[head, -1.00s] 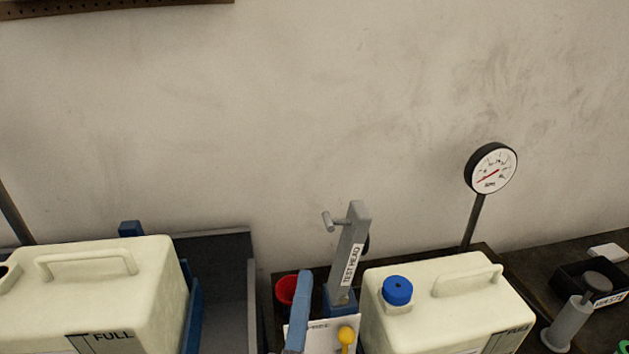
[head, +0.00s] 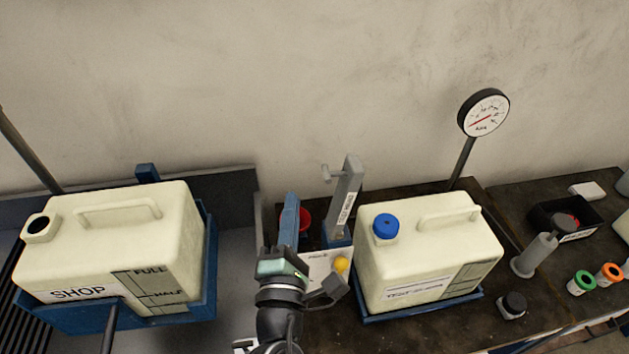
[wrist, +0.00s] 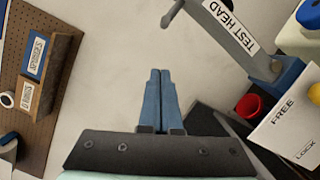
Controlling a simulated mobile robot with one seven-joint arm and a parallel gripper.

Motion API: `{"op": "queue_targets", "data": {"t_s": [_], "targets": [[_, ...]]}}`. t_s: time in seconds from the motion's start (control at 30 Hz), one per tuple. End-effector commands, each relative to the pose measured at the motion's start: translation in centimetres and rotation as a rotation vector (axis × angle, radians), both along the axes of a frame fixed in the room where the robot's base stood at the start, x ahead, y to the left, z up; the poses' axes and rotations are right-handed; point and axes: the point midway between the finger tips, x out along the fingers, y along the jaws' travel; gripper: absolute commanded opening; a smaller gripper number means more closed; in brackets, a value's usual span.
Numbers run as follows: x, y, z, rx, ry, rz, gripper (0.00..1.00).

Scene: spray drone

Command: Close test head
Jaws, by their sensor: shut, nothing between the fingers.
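The test head (head: 346,195) is a grey upright arm with a white "TEST HEAD" label and a short peg handle near its top. It stands tilted up from a blue base, and in the wrist view the test head (wrist: 232,28) runs along the upper right. My gripper (head: 290,200) has blue fingers pressed together with nothing between them. It is to the left of the test head, apart from it. In the wrist view my gripper (wrist: 160,75) points at the bare wall.
A jug (head: 425,250) with a blue cap stands right of the test head. A SHOP jug (head: 180,235) sits in a blue tray at left. A white FREE/LOCK panel with a yellow knob (head: 341,264) and a red cup (wrist: 248,106) are close by. A gauge (head: 484,112) rises behind.

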Motion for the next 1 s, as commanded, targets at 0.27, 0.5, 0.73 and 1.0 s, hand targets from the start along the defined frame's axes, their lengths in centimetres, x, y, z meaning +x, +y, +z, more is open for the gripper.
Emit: {"op": "queue_targets", "data": {"t_s": [0.27,0.5,0.73,1.0], "targets": [[2.4,-2.0,1.6,-0.001,0.001,-0.002,0.0],[2.7,-3.4,1.9,0.0,0.001,-0.001,0.0],[2.7,-3.5,1.8,0.0,-0.001,0.0,0.0],[2.7,-3.4,1.8,0.007,0.001,0.0,0.0]]}}
